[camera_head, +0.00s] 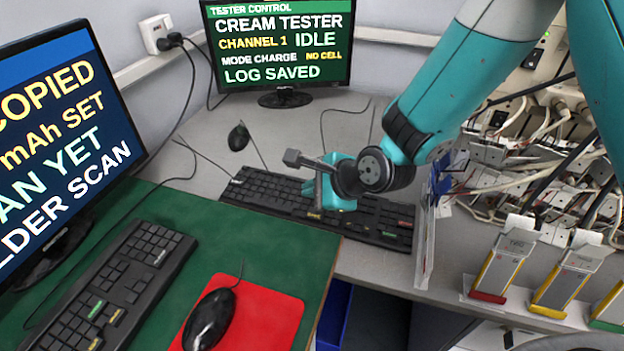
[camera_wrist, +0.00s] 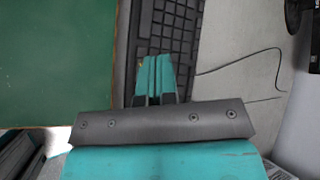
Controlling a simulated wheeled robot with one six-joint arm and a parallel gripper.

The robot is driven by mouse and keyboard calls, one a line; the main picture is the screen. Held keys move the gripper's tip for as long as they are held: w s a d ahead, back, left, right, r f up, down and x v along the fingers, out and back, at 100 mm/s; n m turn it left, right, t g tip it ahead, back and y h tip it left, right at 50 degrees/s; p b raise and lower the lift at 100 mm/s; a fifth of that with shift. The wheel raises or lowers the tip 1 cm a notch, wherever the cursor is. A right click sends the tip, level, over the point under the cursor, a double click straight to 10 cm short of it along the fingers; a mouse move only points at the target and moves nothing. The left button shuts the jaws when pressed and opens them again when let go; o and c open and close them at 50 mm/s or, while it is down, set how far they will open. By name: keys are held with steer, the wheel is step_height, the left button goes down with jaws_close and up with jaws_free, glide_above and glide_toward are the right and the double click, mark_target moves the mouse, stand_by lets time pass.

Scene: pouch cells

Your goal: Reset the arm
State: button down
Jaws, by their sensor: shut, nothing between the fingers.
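My teal arm reaches in from the upper right in the head view. My gripper (camera_head: 335,188) hangs over the far black keyboard (camera_head: 270,190) on the grey bench. In the wrist view my gripper (camera_wrist: 156,78) shows two teal fingers close together, shut and empty, above the same keyboard (camera_wrist: 168,30). I cannot tell whether the fingertips touch the keys. Part of the keyboard is hidden behind the gripper.
A tester monitor (camera_head: 280,45) reads channel 1 idle, no cell, log saved. A second monitor (camera_head: 60,140) stands left. A near keyboard (camera_head: 110,285), mouse (camera_head: 210,318) and red mat (camera_head: 270,318) lie on the green desk. Holders with pouch cells (camera_head: 503,262) and wiring crowd the right.

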steer(key=s+d+r+n+g+p, duration=0.1)
steer(key=s+d+r+n, duration=0.15)
steer(key=r+n, duration=0.35)
steer(key=s+d+r+n+g+p, duration=0.15)
steer(key=s+r+n, duration=0.25)
steer(key=r, duration=0.4)
steer(key=s+d+r+n+g+h+p, duration=0.1)
steer(key=s+d+r+n, duration=0.3)
steer(key=s+n, duration=0.3)
steer(key=s+d+r+n+g+h+p, duration=0.1)
steer(key=s+d+r+n+g+h, duration=0.1)
steer(key=s+d+r+n, duration=0.3)
steer(key=s+n, duration=0.1)
steer(key=s, duration=0.2)
steer(key=shift+d+r+n+p, duration=0.2)
steer(key=shift+r+n+p, duration=0.15)
steer(key=shift+n+p, duration=0.05)
steer(key=shift+a, duration=0.1)
